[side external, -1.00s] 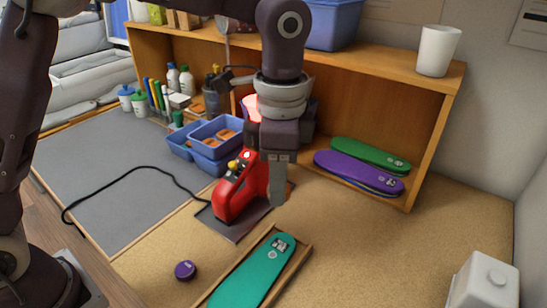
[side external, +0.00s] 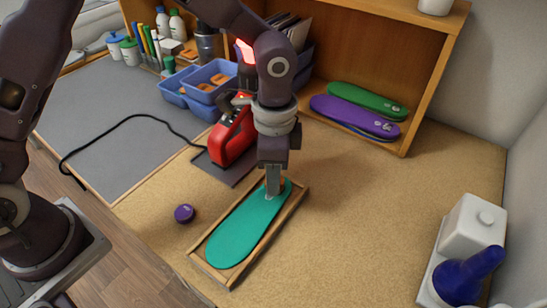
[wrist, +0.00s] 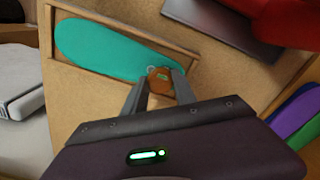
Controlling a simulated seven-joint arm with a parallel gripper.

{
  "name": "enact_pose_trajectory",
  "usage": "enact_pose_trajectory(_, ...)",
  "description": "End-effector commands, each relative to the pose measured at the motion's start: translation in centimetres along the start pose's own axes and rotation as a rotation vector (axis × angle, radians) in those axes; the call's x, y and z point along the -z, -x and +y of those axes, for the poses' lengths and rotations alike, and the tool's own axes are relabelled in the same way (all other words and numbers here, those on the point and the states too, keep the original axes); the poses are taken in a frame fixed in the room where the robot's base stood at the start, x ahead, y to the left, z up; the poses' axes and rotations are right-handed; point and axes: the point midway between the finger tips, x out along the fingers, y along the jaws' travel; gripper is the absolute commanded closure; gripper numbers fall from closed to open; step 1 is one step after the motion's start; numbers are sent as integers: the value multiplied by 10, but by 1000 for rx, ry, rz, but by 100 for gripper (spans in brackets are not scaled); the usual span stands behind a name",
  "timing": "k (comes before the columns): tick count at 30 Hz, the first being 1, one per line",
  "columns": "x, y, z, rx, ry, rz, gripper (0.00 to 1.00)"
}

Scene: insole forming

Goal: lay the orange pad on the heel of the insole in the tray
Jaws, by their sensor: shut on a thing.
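The teal insole (side external: 243,232) lies in a shallow wooden tray (side external: 228,277) on the tan work surface. Its narrower end is at the upper right in the side view. My gripper (side external: 272,194) points down over that narrower end, its fingertips low and close to the insole. In the wrist view the orange pad (wrist: 160,82) is between my two fingertips (wrist: 161,77), over the right end of the insole (wrist: 105,50). In the side view the fingers hide most of the pad. I cannot tell whether the pad touches the insole.
A red machine (side external: 230,137) stands on a dark plate behind the tray. Blue bins (side external: 190,98) with orange pieces are at the back. A purple round item (side external: 184,213) lies left of the tray. The middle right is clear.

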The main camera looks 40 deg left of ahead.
Motion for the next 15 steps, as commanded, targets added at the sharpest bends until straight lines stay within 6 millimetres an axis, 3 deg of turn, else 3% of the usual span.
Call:
enact_pose_trajectory(5, 0, -10, 0, 0, 1, -1, 100)
enact_pose_trajectory(15, 0, -11, 0, 1, 0, 0, 100)
